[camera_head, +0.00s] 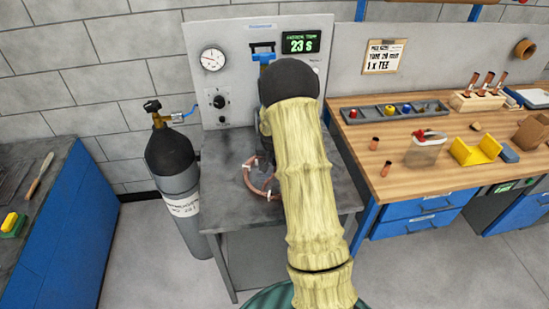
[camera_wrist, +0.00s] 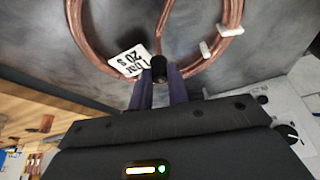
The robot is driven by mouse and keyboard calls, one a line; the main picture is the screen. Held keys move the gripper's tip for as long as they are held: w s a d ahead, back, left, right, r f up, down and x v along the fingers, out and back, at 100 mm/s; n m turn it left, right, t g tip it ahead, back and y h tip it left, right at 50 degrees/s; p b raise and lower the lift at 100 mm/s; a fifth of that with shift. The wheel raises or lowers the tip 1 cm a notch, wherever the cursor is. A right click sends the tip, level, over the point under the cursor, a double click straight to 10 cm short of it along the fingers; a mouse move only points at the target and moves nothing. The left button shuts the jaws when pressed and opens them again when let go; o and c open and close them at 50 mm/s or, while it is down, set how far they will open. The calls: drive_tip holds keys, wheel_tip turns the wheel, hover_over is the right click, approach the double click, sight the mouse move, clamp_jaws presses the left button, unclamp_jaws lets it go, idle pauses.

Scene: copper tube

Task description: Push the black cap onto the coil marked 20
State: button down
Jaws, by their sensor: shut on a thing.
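In the head view the coil (camera_head: 262,188) shows beside my arm. My gripper (camera_wrist: 160,76) is shut on the small black cap (camera_wrist: 159,66), which sits between its two dark fingers. A straight copper tube end (camera_wrist: 165,28) runs down to the cap. The cap meets or overlaps this end; I cannot tell how far it is on. In the head view my arm hides the gripper and cap.
The grey bench (camera_head: 222,212) stands before a panel with a gauge (camera_head: 213,60) and a display (camera_head: 300,43) reading "23 s". A gas cylinder (camera_head: 174,165) stands at its left.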

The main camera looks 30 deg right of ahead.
drive_tip(key=shift+f+b, duration=0.35)
drive_tip(key=shift+f, duration=0.2)
drive_tip(key=c, duration=1.3)
unclamp_jaws()
drive_tip(key=shift+w, duration=0.1)
drive_tip(key=shift+o, duration=0.2)
drive_tip(key=shift+r, duration=0.15)
drive_tip(key=b+v, duration=0.2)
drive_tip(key=v, duration=1.5)
drive_tip(key=shift+r, duration=0.15)
